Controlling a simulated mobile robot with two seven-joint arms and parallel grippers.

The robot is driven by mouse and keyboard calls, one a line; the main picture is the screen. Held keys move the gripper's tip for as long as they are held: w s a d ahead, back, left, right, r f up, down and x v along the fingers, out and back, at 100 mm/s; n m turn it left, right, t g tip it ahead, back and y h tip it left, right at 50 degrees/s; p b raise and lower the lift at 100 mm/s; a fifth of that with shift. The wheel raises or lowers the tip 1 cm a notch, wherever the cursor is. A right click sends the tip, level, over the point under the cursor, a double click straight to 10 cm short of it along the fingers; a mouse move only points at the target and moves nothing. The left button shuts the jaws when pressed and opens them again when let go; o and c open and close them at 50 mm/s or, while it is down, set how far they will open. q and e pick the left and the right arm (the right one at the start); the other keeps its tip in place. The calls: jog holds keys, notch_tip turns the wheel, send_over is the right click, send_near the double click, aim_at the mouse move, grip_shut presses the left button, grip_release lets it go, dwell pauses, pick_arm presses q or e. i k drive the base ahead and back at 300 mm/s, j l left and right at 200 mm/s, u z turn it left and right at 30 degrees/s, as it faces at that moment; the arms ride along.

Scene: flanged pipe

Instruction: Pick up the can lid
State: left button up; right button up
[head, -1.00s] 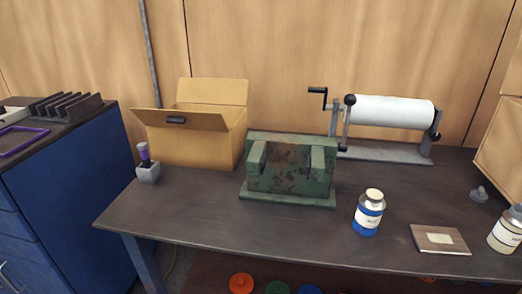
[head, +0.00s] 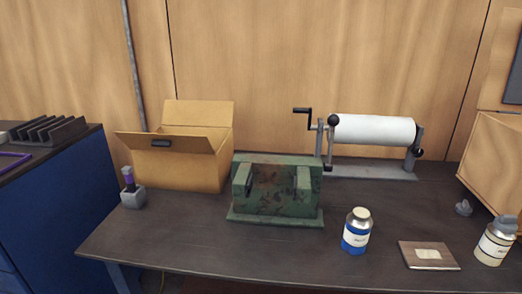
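A blue and white can (head: 356,232) stands upright on the dark workbench, right of centre in the head view, with a cream-coloured lid (head: 359,214) on its top. A second can (head: 493,244), cream with a dark-lettered label, stands at the right edge with a grey top (head: 507,223). A small grey knobbed piece (head: 463,208) lies on the bench behind it; I cannot tell whether it is a can lid. Neither of my grippers is in view.
A green cast block (head: 275,190) sits mid-bench, with an open cardboard box (head: 185,150) behind it to the left. A paper roll stand (head: 370,172) is at the back. A wooden plaque (head: 428,256) lies between the cans. The front left of the workbench (head: 170,240) is clear.

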aim_at(464, 209)
jog(key=z, duration=1.3)
jog(key=k+j+u, duration=0.15)
jog(key=u, duration=0.35)
